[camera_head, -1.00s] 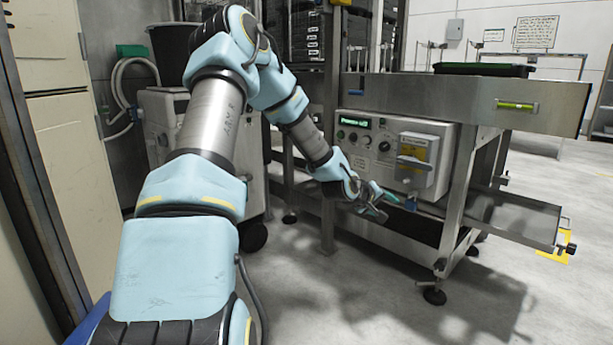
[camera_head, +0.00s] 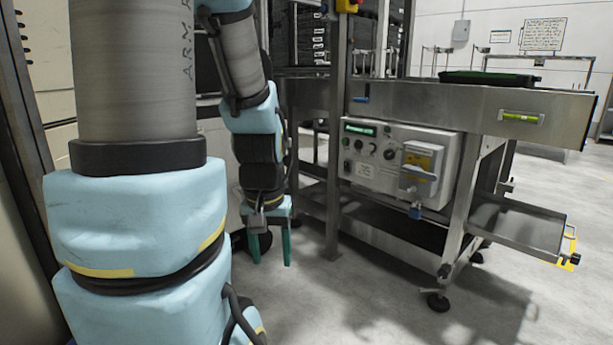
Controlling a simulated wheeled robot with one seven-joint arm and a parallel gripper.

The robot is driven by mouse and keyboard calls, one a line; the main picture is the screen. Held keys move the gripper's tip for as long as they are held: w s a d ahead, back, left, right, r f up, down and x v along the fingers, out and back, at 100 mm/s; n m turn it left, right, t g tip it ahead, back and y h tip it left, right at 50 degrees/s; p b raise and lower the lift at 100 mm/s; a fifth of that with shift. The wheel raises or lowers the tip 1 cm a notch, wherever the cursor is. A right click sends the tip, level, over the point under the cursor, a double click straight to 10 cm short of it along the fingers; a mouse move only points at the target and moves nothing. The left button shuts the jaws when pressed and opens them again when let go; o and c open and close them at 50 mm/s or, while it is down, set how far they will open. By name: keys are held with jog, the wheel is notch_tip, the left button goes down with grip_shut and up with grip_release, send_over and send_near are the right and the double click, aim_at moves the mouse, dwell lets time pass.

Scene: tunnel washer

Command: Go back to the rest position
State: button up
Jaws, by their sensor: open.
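My gripper (camera_head: 271,252) hangs at the end of my folded arm, left of the tunnel washer (camera_head: 450,108). Its two teal fingers point down and stand apart, with nothing between them. It is clear of the washer's control panel (camera_head: 362,145), which carries a small green display, knobs and a grey-and-yellow switch box (camera_head: 418,172). My arm fills the left side of the view and hides part of what is behind it.
A metal side tray (camera_head: 520,226) juts from the washer's right end at low height. A dark tray (camera_head: 488,78) lies on top of the washer. A steel post (camera_head: 335,130) stands right of my gripper. Grey floor (camera_head: 340,300) is open in front of the washer.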

notch_tip(320, 180, up, 27)
jog(key=p, duration=2.5)
jog(key=shift+r+p, duration=0.15)
jog(key=shift+p, duration=0.25)
